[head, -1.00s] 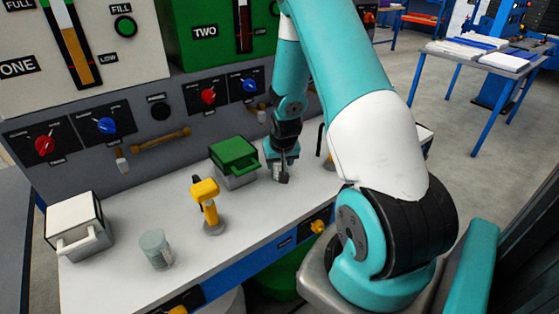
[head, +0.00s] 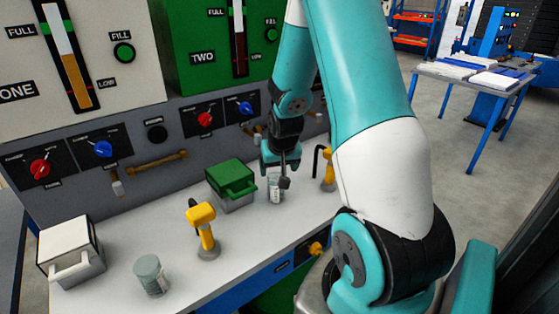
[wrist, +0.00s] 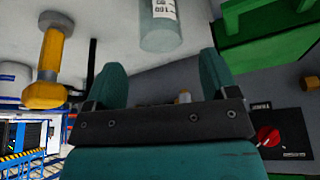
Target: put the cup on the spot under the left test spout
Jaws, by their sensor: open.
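A pale translucent cup (head: 274,189) with a white label stands on the bench, right of the green box. It also shows in the wrist view (wrist: 161,32), straight ahead between the finger directions. My gripper (head: 282,171) is open, just above and behind the cup; its fingers also show in the wrist view (wrist: 162,78) with nothing between them. A similar grey-green cup (head: 151,275) stands at the front left of the bench. A small pale nozzle (head: 116,186) hangs under the left panel. I cannot tell whether it is the left test spout; no marked spot is visible.
A yellow fixture (head: 203,230) stands on the bench between the cups; another (head: 328,171) stands at the right beside a black curved tube. A green box (head: 231,180) and a white box (head: 70,250) stand against the panel. Bare bench lies between them.

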